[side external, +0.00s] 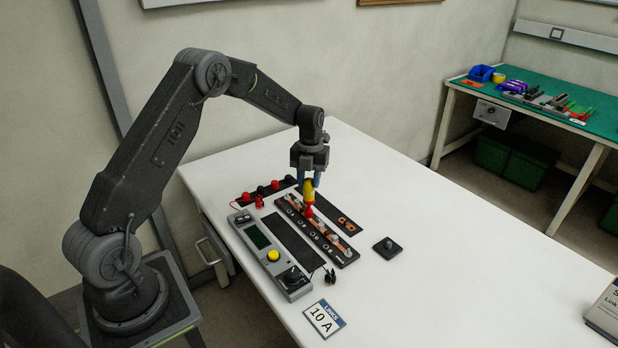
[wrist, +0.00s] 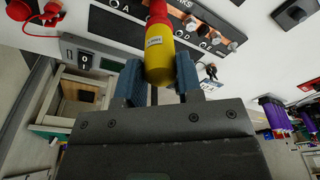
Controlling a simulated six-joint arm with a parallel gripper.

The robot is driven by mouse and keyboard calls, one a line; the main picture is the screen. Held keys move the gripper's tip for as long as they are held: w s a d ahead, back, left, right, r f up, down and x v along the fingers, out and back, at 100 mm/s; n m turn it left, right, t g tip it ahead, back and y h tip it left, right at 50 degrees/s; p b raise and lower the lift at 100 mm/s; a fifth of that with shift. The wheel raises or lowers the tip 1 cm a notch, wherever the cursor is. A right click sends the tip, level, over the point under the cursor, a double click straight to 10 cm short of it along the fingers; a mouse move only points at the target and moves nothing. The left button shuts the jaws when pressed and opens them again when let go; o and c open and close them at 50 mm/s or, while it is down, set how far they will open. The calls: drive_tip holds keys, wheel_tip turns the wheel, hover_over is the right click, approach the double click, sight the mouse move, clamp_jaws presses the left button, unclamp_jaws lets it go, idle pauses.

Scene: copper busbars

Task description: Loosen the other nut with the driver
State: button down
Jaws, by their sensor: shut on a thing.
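My gripper (side external: 310,181) is shut on the yellow and red driver (side external: 309,197), which stands about upright with its red lower end down. The driver (wrist: 159,52) also shows between my blue fingers in the wrist view. It is over the dark terminal block (side external: 335,251), which carries copper busbars (side external: 326,229) and a row of studs with nuts. Nuts (wrist: 232,46) show to the right of the driver in the wrist view. The driver's tip is at the block's far part; I cannot tell whether it sits on a nut.
A grey meter (side external: 270,256) with a yellow button stands left of the block. A dark strip (side external: 331,207) behind the block holds small copper links (side external: 346,223). A black knobbed piece (side external: 387,247) lies to the right. A "10 A" card (side external: 324,318) lies in front.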

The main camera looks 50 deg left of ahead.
idle(0.3)
drive_tip(key=n, duration=0.6)
drive_tip(key=shift+t+h, duration=0.3)
drive_tip(key=shift+n, duration=0.6)
drive_tip(key=n, duration=0.4)
drive_tip(key=shift+s+r+t, duration=0.1)
drive_tip(key=shift+t, duration=0.2)
drive_tip(key=shift+n, duration=0.7)
